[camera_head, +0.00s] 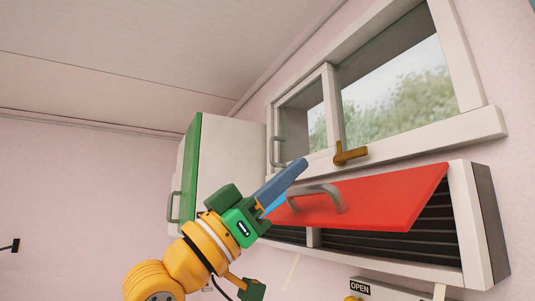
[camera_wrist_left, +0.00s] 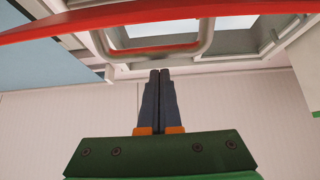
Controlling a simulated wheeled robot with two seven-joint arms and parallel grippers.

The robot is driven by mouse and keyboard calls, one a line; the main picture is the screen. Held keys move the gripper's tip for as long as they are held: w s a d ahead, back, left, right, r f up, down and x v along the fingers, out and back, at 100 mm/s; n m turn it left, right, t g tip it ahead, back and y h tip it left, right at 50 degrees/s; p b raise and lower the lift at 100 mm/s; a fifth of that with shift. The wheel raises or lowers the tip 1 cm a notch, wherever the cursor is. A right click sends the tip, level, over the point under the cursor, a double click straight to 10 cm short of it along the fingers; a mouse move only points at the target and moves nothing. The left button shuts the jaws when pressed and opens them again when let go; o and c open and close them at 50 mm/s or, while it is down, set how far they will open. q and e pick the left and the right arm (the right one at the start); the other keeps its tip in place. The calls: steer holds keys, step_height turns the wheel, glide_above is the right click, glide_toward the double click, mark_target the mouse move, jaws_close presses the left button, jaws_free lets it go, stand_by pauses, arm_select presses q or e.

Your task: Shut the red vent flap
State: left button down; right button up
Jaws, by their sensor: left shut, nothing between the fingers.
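The red vent flap (camera_head: 390,203) stands open and tilted out from its white-framed vent in the head view. Dark slats show below and to the right of it. A grey bar handle (camera_head: 328,191) sits on the flap. My left gripper (camera_head: 301,164) is shut and empty, its blue fingers pointing up and right beside the flap's left end, partly covering it. In the left wrist view the closed fingertips (camera_wrist_left: 160,73) lie just below the handle (camera_wrist_left: 165,55), and the flap (camera_wrist_left: 150,14) shows as a thin red band. I cannot tell whether they touch. My right gripper is out of view.
A window (camera_head: 400,95) with a brown latch (camera_head: 350,153) is above the vent. A white cabinet with a green door (camera_head: 191,165) stands left, behind my arm. A panel marked OPEN (camera_head: 360,288) is below the vent. The left wall is mostly bare.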

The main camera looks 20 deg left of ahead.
arm_select(q)
steer(key=shift+a+f, duration=0.25)
steer(key=shift+f, duration=0.65)
steer(key=shift+w+d+f, duration=0.1)
steer(key=shift+d, duration=0.1)
